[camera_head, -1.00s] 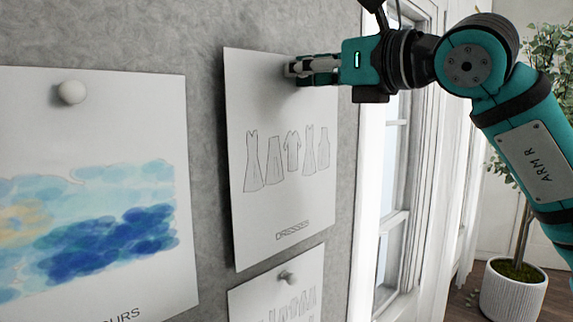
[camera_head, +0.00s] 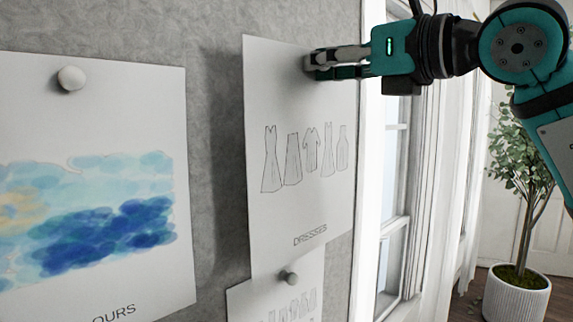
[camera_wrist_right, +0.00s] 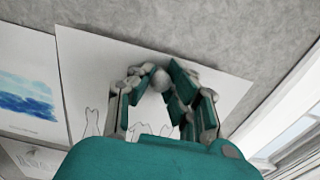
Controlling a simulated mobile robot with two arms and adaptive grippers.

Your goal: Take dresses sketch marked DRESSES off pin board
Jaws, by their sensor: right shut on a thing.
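The dresses sketch (camera_head: 295,205) is a white sheet with several outlined garments and the word DRESSES below them. It stands off the grey pin board, with a wide shadow on the board to its left. My right gripper (camera_head: 322,64) is at the sheet's upper part, shut on the sketch at its round white pin. In the right wrist view the pin (camera_wrist_right: 158,80) shows between the fingers, with the sketch (camera_wrist_right: 90,75) behind them. The fingers hide part of the sheet's top. My left gripper is not in view.
A blue watercolour sheet (camera_head: 90,120) hangs under a white pin at the left. Another sketch (camera_head: 290,301) with a grey pin (camera_head: 289,278) hangs below, partly covered. A window (camera_head: 395,190) and a potted plant (camera_head: 516,290) are at the right.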

